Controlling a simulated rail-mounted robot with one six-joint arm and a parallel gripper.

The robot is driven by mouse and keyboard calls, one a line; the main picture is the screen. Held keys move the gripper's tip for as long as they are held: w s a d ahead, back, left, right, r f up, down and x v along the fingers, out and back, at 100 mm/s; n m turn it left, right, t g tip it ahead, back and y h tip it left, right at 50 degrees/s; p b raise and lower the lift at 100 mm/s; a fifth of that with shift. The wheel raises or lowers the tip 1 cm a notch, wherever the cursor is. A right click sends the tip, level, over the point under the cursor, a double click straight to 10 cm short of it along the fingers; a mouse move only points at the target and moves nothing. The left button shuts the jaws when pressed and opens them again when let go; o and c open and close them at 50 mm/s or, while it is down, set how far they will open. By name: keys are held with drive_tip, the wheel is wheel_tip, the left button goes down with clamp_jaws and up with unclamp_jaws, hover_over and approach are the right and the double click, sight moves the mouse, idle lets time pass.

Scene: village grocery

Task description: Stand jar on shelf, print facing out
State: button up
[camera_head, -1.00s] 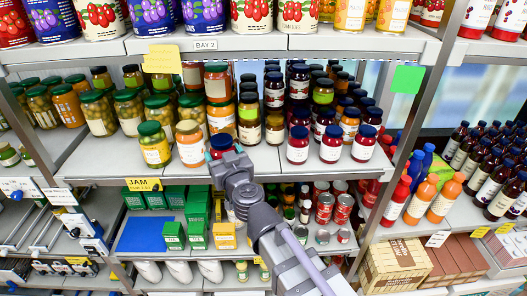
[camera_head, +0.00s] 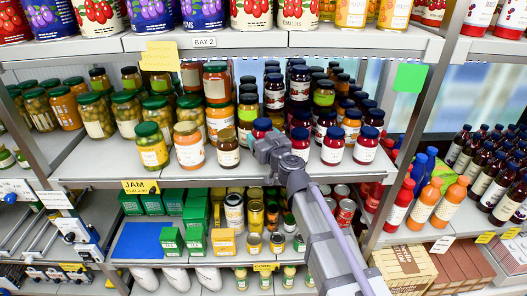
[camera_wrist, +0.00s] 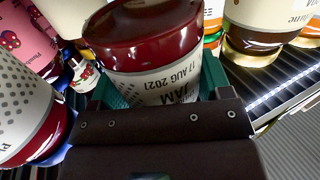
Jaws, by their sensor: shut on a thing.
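My gripper (camera_head: 266,143) is shut on a jar (camera_head: 262,125) with a dark blue lid at the front of the middle shelf (camera_head: 120,165). In the wrist view the held jar (camera_wrist: 160,60) is dark red with a white label reading "JAM" and "17 AUG 2021", upside down in that picture. The print faces the wrist camera. My gripper (camera_wrist: 160,92) has teal fingers on both sides of the jar. In the head view my gripper hides the label and the jar's base. I cannot tell whether the base touches the shelf.
Blue-lidded red jars (camera_head: 333,147) stand on the right, the nearest (camera_head: 300,143) close to my gripper. More jars fill the shelf behind. The upper shelf (camera_head: 270,42) overhangs, and a post (camera_head: 420,100) stands at right.

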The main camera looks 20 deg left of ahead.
wheel_tip(320, 180, down, 4)
drive_tip(key=b, duration=0.4)
drive_tip(key=shift+w+d+r, duration=0.1)
drive_tip(key=shift+w+r, duration=0.15)
drive_tip(key=shift+f, duration=0.2)
drive_tip(key=o, duration=1.4)
